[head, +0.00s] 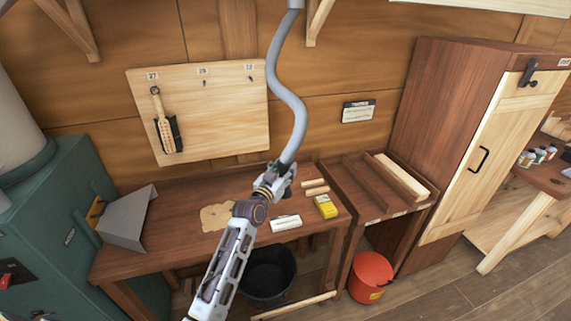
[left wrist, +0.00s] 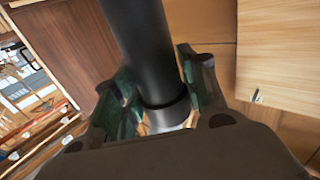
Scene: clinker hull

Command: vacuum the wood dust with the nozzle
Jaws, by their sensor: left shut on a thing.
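My left gripper (head: 285,178) is shut on the nozzle, above the workbench (head: 175,200). The nozzle is a black tube (left wrist: 140,45) between the fingers (left wrist: 160,92) in the left wrist view, with a pale grey collar at its lower end. A grey hose (head: 297,110) runs up from it in the head view. A flat tan patch, which looks like the wood dust (head: 212,217), lies on the bench top to the left of the gripper and apart from it. My arm hides part of the bench near the patch. My right gripper is not in view.
A grey metal hood (head: 124,222) stands at the bench's left end beside a green machine (head: 55,200). A white block (head: 286,222) and a yellow box (head: 326,206) lie right of my arm. A black bin (head: 270,272) and red bucket (head: 371,276) stand below.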

